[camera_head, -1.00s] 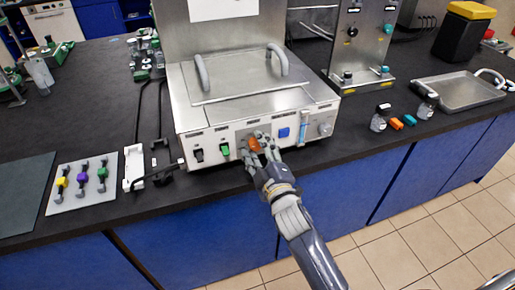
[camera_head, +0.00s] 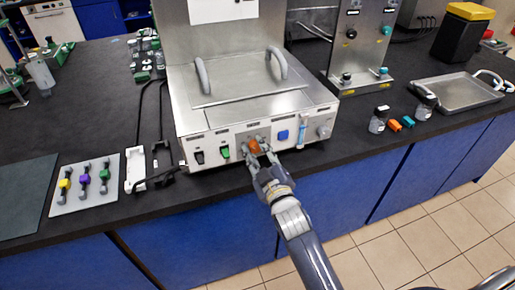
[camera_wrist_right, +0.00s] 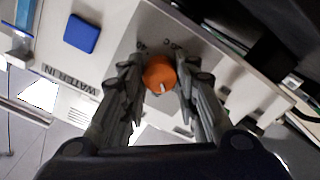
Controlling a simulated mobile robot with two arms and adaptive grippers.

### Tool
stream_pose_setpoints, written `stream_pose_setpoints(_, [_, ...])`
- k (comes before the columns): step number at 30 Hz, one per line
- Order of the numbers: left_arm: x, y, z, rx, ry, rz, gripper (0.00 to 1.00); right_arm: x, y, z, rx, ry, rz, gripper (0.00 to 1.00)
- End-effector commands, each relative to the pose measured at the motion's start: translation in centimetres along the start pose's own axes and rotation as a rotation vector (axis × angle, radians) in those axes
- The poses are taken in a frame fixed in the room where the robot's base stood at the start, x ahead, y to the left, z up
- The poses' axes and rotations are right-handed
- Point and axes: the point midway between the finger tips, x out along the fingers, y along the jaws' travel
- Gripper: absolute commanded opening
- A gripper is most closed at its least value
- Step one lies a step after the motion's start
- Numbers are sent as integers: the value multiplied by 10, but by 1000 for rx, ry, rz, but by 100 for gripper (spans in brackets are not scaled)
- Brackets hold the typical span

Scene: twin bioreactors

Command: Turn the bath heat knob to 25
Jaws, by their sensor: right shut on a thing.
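The bath heat knob is a round orange knob (camera_head: 253,146) on the front panel of the steel water bath (camera_head: 255,117). My left gripper is not in view.
A black switch (camera_head: 198,157), a green switch (camera_head: 224,152) and a blue square button (camera_head: 283,135) sit near the knob. A grey knob (camera_head: 324,131) is at the panel's right end. Bottles (camera_head: 378,120) and a steel tray (camera_head: 460,93) stand to the right.

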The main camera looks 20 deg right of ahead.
Motion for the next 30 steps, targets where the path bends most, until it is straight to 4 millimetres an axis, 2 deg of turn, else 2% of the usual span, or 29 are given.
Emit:
stream_pose_setpoints(6, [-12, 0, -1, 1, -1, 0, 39, 0, 1, -2, 179, 0, 0, 5])
stream_pose_setpoints(15, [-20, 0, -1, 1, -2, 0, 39, 0, 1, -1, 350, 1, 0, 5])
stream_pose_setpoints(30, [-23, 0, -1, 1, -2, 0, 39, 0, 1, -1, 422, 2, 0, 5])
